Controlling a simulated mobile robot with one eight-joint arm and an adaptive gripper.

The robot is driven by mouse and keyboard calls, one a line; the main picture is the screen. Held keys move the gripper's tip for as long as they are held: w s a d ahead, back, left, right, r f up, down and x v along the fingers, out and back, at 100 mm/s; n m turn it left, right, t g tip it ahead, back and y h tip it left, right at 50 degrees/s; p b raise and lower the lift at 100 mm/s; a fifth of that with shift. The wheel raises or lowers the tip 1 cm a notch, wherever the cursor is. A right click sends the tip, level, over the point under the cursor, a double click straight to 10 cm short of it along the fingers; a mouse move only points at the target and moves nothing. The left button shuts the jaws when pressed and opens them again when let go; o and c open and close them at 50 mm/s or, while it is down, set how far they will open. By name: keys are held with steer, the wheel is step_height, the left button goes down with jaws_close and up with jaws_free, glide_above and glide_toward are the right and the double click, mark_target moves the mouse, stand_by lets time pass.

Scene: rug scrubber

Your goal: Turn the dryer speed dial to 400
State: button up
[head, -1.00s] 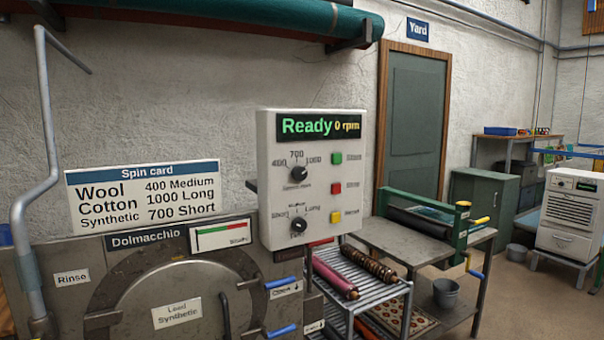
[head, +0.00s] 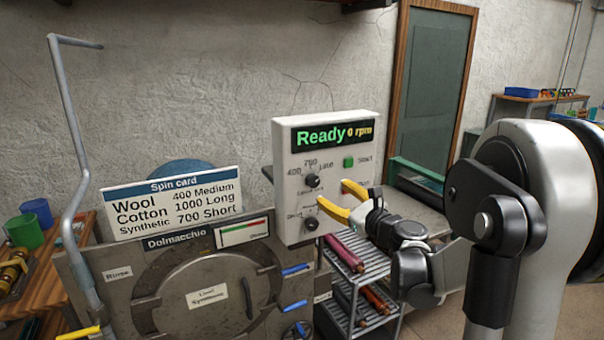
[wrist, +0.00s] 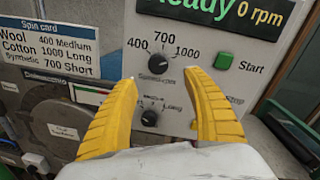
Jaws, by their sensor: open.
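The dryer speed dial (head: 312,181) is a small black knob on the white control panel (head: 285,150), under the marks 400, 700 and 1000. In the wrist view the dial (wrist: 158,63) lies just beyond and between my fingertips; I cannot read its pointer surely. The display reads "Ready 0 rpm". My gripper (head: 332,192) has yellow fingers, spread open and empty in front of the panel; in the wrist view (wrist: 160,78) they point at it. A second black dial (wrist: 150,117), marked with "Long", sits below, between the fingers. I see no contact with either dial.
A green Start button (wrist: 226,59) is right of the speed dial. A spin card (head: 170,204) stands left of the panel, above the round door (head: 207,298). A wire rack (head: 352,263) with rolls stands below my gripper. Bare wall lies behind.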

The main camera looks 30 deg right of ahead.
mark_target(315, 182)
steer(key=w, duration=0.6)
steer(key=w+a, duration=0.1)
steer(key=w, duration=0.3)
steer(key=shift+b, duration=0.35)
steer(key=c, duration=1.2)
